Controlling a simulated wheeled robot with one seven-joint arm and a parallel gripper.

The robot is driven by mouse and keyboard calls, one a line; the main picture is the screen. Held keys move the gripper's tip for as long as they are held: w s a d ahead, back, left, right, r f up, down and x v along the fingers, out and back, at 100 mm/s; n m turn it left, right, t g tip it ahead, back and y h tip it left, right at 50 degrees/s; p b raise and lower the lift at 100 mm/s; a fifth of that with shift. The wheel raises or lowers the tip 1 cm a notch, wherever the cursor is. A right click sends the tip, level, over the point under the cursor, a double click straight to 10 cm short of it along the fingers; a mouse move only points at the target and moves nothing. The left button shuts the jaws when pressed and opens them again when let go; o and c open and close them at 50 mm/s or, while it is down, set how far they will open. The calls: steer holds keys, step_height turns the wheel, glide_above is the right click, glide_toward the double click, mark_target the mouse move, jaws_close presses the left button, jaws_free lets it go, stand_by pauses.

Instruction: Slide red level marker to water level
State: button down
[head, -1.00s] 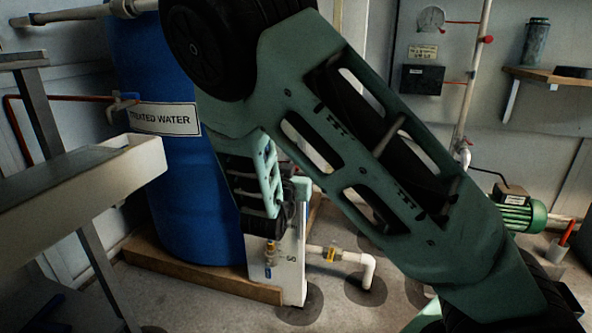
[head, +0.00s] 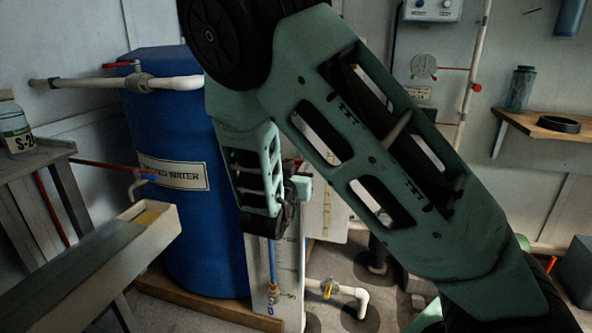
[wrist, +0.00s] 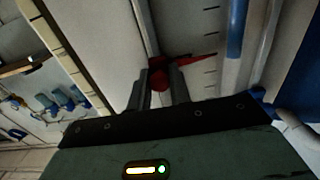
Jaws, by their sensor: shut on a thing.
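The red level marker (wrist: 160,80) is between the fingers of my gripper (wrist: 162,82) in the wrist view, and the gripper is shut on it. Its thin red pointer (wrist: 197,61) reaches right toward the black scale ticks (wrist: 210,50) on a white board. Beside the scale runs the sight tube, blue in its upper part in this picture (wrist: 237,30) and pale below. The pointer tip lies close to the height where the blue ends. In the head view the blue tube (head: 272,262) shows below my gripper; my gripper and arm hide the marker.
A blue "TREATED WATER" tank (head: 200,235) stands left of the board. A white pipe with a yellow-handled valve (head: 327,288) runs low at the right. A grey trough (head: 140,240) is at the left, and a wooden shelf (head: 545,124) is on the right wall.

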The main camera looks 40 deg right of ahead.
steer(key=c, duration=1.4)
jaws_free()
steer(key=p+v, duration=0.3)
steer(key=v, duration=1.4)
steer(key=shift+s+a, duration=0.2)
steer(key=shift+f, duration=0.1)
